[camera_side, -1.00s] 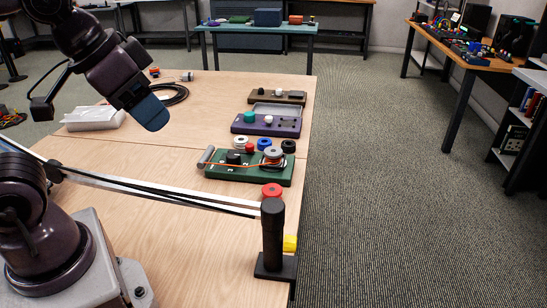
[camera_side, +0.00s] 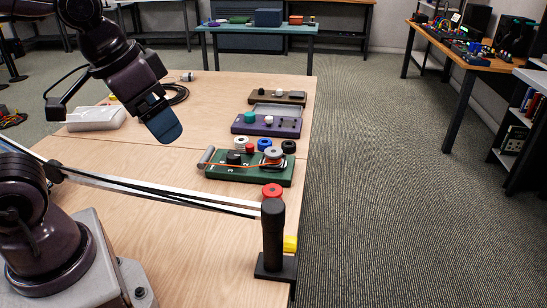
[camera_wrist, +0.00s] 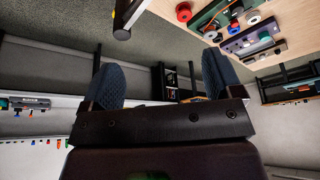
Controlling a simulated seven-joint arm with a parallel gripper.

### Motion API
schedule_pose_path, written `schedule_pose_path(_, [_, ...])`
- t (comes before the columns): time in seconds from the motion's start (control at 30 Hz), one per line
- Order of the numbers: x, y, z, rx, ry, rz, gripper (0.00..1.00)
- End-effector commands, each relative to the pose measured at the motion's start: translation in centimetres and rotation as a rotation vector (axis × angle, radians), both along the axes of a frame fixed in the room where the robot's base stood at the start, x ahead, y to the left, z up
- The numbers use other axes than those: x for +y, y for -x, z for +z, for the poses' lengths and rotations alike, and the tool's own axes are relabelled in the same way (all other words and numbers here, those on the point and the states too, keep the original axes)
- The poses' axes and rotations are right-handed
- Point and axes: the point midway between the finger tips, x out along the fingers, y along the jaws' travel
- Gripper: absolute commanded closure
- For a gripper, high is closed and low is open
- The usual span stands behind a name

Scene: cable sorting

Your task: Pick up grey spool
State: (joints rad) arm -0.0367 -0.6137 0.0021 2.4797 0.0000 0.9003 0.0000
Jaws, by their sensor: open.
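The grey spool (camera_side: 273,153) sits at the right part of the green board (camera_side: 225,172) in the side view, with an orange cable running to it across the board. My gripper (camera_side: 168,134) hangs in the air above the table, to the left of the board and well apart from the spool. In the wrist view my gripper (camera_wrist: 163,80) has its two blue fingers spread wide with nothing between them.
White (camera_side: 241,142), blue (camera_side: 264,144) and black (camera_side: 288,146) spools stand close behind the grey one; a red spool (camera_side: 272,190) stands in front. Purple (camera_side: 265,125) and brown (camera_side: 277,97) boards lie farther back. A black post (camera_side: 272,235) rises at the table's front right.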

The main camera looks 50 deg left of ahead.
Motion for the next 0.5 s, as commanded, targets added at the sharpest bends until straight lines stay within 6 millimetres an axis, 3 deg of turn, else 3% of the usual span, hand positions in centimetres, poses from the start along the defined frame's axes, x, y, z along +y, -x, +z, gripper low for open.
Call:
schedule_pose_path(0.27, [3.1,-8.3,-1.4,0.182,0.029,0.116,0.15])
schedule_pose_path(0.5, [7.1,-16.6,-4.7,0.294,0.063,0.25,0.15])
